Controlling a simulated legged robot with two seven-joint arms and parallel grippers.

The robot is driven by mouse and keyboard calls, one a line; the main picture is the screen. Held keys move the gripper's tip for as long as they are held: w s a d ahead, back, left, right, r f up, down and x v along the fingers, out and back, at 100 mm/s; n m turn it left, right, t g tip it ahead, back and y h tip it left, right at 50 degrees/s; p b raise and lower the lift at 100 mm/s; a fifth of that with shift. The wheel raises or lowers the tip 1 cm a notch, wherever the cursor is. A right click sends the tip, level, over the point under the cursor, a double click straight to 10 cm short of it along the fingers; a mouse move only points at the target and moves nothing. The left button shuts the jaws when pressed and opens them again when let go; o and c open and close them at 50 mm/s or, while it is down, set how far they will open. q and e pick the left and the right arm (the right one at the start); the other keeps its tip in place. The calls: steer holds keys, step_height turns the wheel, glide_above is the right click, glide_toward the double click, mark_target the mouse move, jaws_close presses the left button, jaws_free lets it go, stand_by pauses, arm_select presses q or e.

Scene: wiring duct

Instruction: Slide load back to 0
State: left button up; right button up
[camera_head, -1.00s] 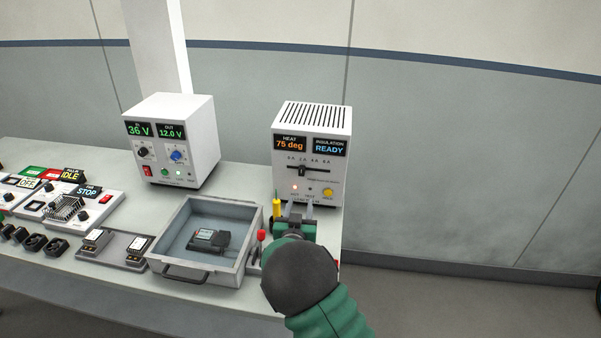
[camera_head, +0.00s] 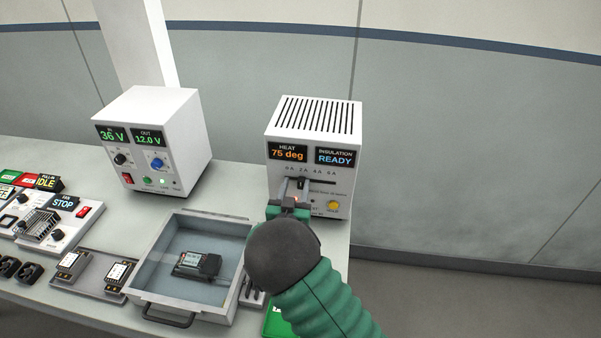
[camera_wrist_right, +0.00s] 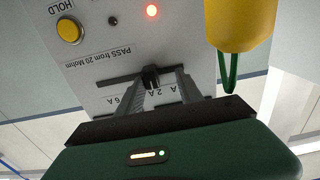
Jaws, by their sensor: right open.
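The white load box (camera_head: 312,135) stands at the back right, its displays reading HEAT 75 deg and INSULATION READY. Its small black slider knob (camera_head: 300,183) sits in a horizontal slot by the 2 A mark of a scale running from 0 A at left to 6 A at right. My right gripper (camera_head: 295,186) is at the box front, open, fingers pointing at the slot. In the right wrist view, upside down, the knob (camera_wrist_right: 150,77) appears between the fingertips (camera_wrist_right: 160,78), nearer the left one; contact cannot be told. My left gripper is out of view.
A yellow part with a green loop (camera_wrist_right: 240,25) hangs close beside the fingers in the wrist view. A grey tray (camera_head: 238,290) holding a dark module (camera_head: 192,262) lies left of my right arm. A white supply box (camera_head: 150,110) stands further left.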

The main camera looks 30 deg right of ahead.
steer(key=shift+w+d, duration=0.15)
steer(key=shift+d, duration=0.55)
steer(key=shift+s+d, duration=0.4)
steer(key=shift+d, duration=0.15)
steer(key=shift+c, duration=1.6)
steer(key=shift+w+a, duration=0.25)
steer(key=shift+a, duration=0.3)
jaws_close()
steer(key=shift+s+d+f, duration=0.1)
steer(key=shift+s+d, duration=0.05)
steer(key=shift+d, duration=0.1)
steer(key=shift+a, duration=0.1)
